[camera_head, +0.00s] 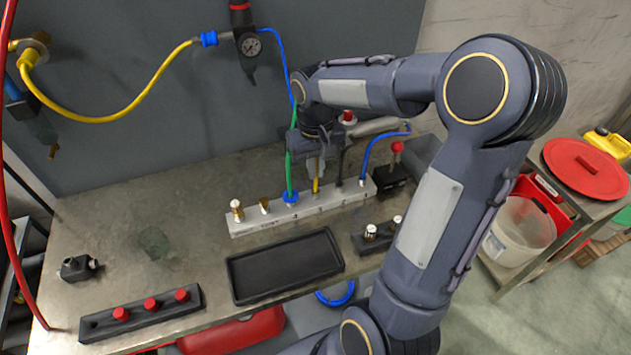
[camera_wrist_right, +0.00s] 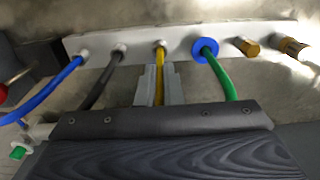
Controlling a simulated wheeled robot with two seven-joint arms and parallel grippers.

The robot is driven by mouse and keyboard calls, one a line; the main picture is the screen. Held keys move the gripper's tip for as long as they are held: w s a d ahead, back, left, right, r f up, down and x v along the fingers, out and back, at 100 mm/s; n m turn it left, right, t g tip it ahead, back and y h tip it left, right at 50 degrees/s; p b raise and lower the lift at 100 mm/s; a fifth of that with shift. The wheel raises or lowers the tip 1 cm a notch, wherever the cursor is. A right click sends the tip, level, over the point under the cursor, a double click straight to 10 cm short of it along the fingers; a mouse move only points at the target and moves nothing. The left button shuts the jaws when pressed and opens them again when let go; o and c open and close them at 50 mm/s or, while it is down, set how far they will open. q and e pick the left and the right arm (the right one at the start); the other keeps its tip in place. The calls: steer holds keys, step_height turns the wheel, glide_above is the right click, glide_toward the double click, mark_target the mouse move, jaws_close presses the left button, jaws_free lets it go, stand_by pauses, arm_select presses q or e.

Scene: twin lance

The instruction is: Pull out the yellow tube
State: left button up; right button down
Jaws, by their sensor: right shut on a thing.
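The yellow tube (camera_head: 316,187) stands in a fitting on the pale manifold block (camera_head: 243,226), between the green tube (camera_head: 289,172) and the black tube (camera_head: 340,165). In the right wrist view the yellow tube (camera_wrist_right: 159,62) meets its fitting on the block (camera_wrist_right: 137,47). My right gripper (camera_head: 317,178) is above the block, its fingers pointing down. In the wrist view its two grey fingers (camera_wrist_right: 159,80) are shut on the yellow tube, one on each side. My left gripper is not in view.
The green tube (camera_wrist_right: 228,83) with its blue collar and the black tube (camera_wrist_right: 100,85) run close beside the fingers. A blue tube (camera_head: 375,144) enters the block's right end. A black tray (camera_head: 285,265) lies in front. A red-knobbed lever (camera_head: 397,148) stands to the right.

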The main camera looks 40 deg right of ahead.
steer(key=shift+r+p, duration=1.45)
steer(key=shift+r, duration=0.35)
